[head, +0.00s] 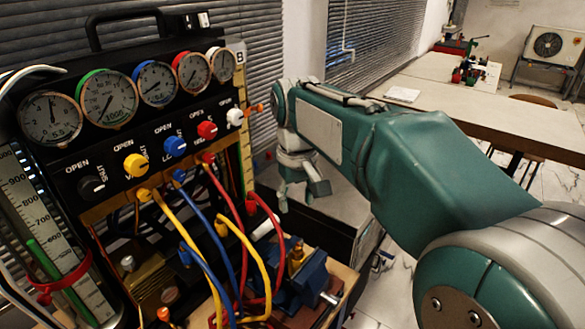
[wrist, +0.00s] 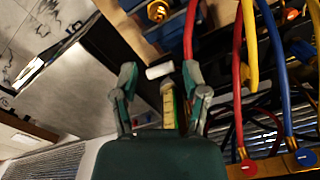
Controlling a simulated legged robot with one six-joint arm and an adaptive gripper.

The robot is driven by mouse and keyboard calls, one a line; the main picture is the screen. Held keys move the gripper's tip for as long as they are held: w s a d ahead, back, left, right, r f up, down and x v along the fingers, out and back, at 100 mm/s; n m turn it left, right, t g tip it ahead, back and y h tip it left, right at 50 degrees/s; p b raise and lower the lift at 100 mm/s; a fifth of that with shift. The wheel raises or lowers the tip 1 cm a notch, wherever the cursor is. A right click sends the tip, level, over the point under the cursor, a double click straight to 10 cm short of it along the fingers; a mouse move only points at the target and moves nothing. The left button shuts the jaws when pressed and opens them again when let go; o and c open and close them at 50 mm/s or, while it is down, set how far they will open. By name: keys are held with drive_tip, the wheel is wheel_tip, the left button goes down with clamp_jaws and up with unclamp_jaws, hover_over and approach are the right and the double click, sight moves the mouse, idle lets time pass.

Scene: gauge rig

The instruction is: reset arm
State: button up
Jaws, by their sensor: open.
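My gripper (head: 300,188) hangs at the end of my teal arm, just right of the gauge rig (head: 62,150), pointing down. In the wrist view my gripper (wrist: 160,85) shows two separated fingers, open, with nothing held between them. A small white cylinder-like piece (wrist: 159,71) shows between the fingertips in that view; I cannot tell its distance. The rig has several round gauges (head: 108,98) above a row of coloured knobs, including yellow (head: 136,165), blue (head: 175,146), red (head: 207,130) and white (head: 235,117).
Red, blue and yellow hoses (head: 255,255) loop in front of the rig, close to my gripper's left. A dark box with a grey top (head: 335,205) stands below and behind it. A long wooden table (head: 490,110) is at the back right. Blinds (head: 250,40) cover the back.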

drive_tip(key=s+d+f+m+t, duration=0.2)
drive_tip(key=s+d, duration=0.4)
drive_tip(key=s, duration=0.3)
drive_tip(key=s+d+f+m+t, duration=0.2)
drive_tip(key=s+d+t, duration=0.1)
drive_tip(key=s+d, duration=0.4)
drive_tip(key=s, duration=0.3)
drive_tip(key=shift+f+m+t, duration=0.3)
drive_tip(key=shift+f+m, duration=0.05)
drive_tip(key=shift+m, duration=0.05)
